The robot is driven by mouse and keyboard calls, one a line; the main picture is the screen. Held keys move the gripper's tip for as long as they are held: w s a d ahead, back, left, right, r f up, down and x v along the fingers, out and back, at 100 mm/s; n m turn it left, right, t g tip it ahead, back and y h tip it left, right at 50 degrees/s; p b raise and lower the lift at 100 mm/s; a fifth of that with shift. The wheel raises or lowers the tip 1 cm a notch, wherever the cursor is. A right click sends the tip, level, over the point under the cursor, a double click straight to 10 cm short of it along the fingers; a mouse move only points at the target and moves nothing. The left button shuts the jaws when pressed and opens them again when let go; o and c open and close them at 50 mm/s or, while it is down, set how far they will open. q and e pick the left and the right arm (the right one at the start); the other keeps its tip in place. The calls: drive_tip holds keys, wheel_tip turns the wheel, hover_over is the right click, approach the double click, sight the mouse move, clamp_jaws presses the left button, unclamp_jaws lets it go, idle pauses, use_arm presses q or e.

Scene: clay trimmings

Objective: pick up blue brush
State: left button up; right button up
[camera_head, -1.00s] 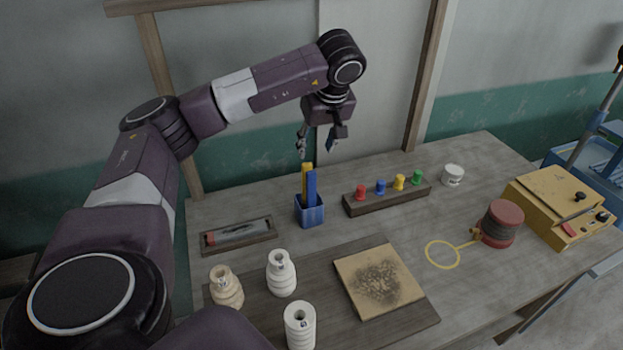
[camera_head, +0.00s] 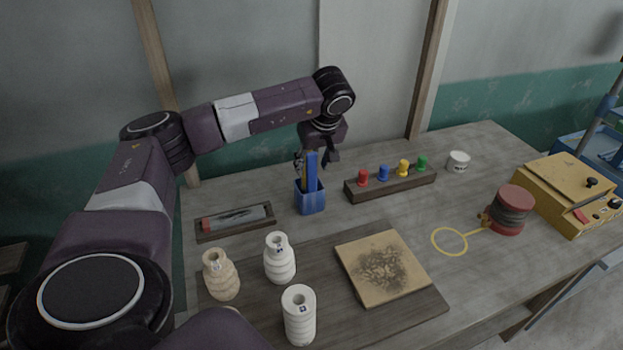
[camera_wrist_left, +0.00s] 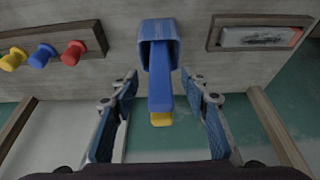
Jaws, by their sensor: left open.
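The blue brush (camera_head: 312,172) stands upright in a blue holder (camera_head: 311,201) towards the back of the table, with a yellow brush behind it. In the left wrist view, the blue brush (camera_wrist_left: 160,85) rises out of the holder (camera_wrist_left: 159,32), and the yellow brush's end (camera_wrist_left: 161,119) shows beyond it. My left gripper (camera_head: 316,160) is open at the brush tops. In the wrist view its two fingers (camera_wrist_left: 163,108) are on either side of the brushes, with gaps on both sides. My right gripper is not in view.
A wooden rack (camera_head: 392,184) with several coloured knobs stands right of the holder. A framed tray (camera_head: 236,222) lies to the left. White bottles (camera_head: 279,259) and a square tan board (camera_head: 382,267) are in front.

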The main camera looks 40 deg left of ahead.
sight(311, 183)
use_arm(q)
drive_tip(key=shift+x, duration=1.3)
drive_tip(key=c, duration=1.1)
drive_tip(key=shift+r, duration=0.1)
drive_tip(key=shift+c, duration=0.2)
